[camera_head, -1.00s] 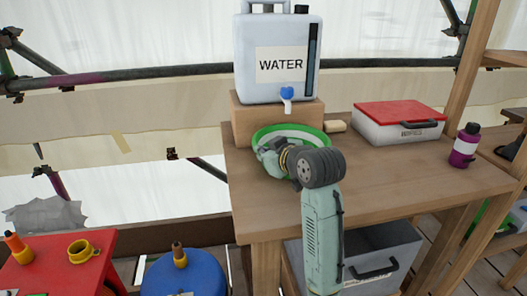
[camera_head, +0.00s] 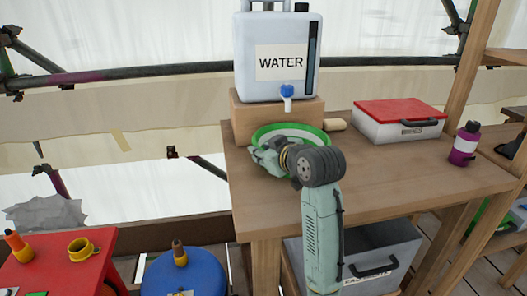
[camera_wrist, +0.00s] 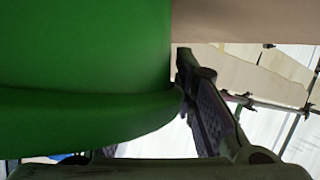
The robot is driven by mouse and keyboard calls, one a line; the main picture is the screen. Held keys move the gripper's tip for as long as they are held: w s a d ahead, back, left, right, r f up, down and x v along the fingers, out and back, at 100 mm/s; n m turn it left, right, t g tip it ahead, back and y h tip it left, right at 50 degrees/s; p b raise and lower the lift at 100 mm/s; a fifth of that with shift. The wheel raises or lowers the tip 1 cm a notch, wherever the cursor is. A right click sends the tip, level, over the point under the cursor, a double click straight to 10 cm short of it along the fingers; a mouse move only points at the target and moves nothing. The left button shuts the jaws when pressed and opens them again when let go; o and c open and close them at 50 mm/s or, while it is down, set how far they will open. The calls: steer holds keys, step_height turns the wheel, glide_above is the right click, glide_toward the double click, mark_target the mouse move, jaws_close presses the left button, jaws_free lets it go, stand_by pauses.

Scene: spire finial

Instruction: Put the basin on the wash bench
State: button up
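The basin (camera_head: 318,134), green with a pale inside, is on the wash bench (camera_head: 400,180), in front of the wooden block under the water container's tap. My gripper (camera_head: 262,155) is at the basin's near left side, low over the bench top. In the wrist view the basin's green wall and rim (camera_wrist: 80,80) fill the left half. One dark finger (camera_wrist: 205,105) stands right at the rim's end, touching or nearly touching it. The other finger is hidden behind the basin, so I cannot tell whether the fingers grip the rim.
The water container (camera_head: 278,60) stands on a wooden block (camera_head: 250,120). A pale bar (camera_head: 335,124), a red-lidded box (camera_head: 398,120) and a purple bottle (camera_head: 465,145) are on the bench. A grey crate (camera_head: 365,255) sits below. The bench's front right is clear. A red table (camera_head: 50,265) and blue stool (camera_head: 185,275) stand left.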

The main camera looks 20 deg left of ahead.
steer(key=v, duration=1.2)
steer(key=shift+b, duration=0.45)
